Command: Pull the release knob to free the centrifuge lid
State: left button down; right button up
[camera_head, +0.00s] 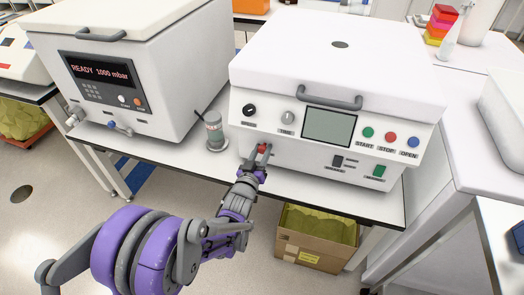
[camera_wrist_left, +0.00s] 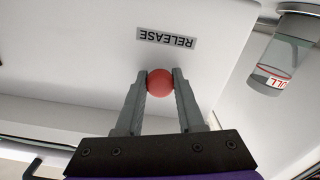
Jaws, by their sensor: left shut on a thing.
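The centrifuge (camera_head: 330,110) is the white box on the bench at the right, with a grey handle (camera_head: 329,98) on its lid (camera_head: 340,60). The lid looks closed. The release knob is a red ball (camera_wrist_left: 160,82) beside a RELEASE label (camera_wrist_left: 166,38), which reads upside down in the left wrist view. In the head view the knob (camera_head: 262,148) shows low on the left of the front panel. My left gripper (camera_head: 257,157) is shut on the knob, one finger on each side; its fingertips also show in the left wrist view (camera_wrist_left: 160,84). My right gripper is not in view.
A small labelled canister (camera_head: 214,131) stands on the bench just left of the knob. A white vacuum unit reading READY 1000 mbar (camera_head: 120,65) stands further left. A cardboard box (camera_head: 315,238) sits below the bench.

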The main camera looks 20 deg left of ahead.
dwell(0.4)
pick_arm(q)
jog(key=shift+s, duration=1)
jog(key=c, duration=0.5)
grip_release()
jog(key=s, duration=1)
jog(key=shift+s+a+p, duration=0.2)
jog(key=shift+s+p, duration=0.15)
jog(key=shift+s, duration=0.05)
